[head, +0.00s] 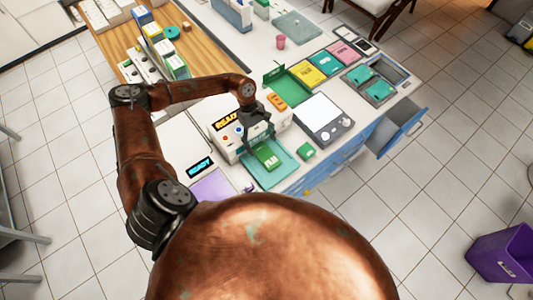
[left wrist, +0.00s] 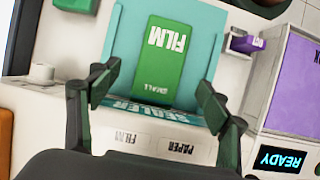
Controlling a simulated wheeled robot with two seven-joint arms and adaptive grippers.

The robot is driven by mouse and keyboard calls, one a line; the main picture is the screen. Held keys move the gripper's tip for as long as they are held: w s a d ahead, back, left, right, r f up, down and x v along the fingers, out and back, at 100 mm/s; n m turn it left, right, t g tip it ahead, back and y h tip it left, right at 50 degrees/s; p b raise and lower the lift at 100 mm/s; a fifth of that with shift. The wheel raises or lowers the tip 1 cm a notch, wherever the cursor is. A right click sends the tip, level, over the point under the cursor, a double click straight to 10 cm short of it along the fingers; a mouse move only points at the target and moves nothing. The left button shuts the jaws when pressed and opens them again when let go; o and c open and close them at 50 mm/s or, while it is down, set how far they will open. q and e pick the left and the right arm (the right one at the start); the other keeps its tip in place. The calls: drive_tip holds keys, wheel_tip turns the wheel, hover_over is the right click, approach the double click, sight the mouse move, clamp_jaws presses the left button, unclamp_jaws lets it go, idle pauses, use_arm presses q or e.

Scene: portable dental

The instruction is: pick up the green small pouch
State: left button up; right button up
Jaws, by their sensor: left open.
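The green small pouch (head: 268,156), marked "FILM" and "SMALL", lies flat on the teal tray (head: 262,173) in front of the sealer (head: 224,123). In the left wrist view the pouch (left wrist: 160,56) is upper centre, fully visible on the teal surface (left wrist: 205,60). My left gripper (head: 260,140) is just above the pouch's sealer-side end. In the left wrist view the gripper (left wrist: 158,88) is open, its dark fingers spread either side of the pouch's near end, with nothing between them. My right gripper is not in view.
A small green box (head: 305,151) sits right of the tray. A device with a white screen (head: 322,117) stands beyond it. A purple panel (head: 213,186) and READY display (head: 200,167) are to the left. A blue drawer (head: 400,132) stands open at the right.

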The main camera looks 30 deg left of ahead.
sight(265, 154)
use_arm(q)
drive_tip(key=shift+p+x, duration=0.6)
drive_tip(key=shift+x, duration=1.65)
drive_tip(key=shift+s+d+f, duration=0.1)
drive_tip(key=shift+f, duration=0.15)
drive_tip(key=c, duration=1.3)
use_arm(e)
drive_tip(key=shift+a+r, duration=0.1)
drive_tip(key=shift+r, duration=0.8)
use_arm(q)
drive_tip(key=shift+r, duration=0.15)
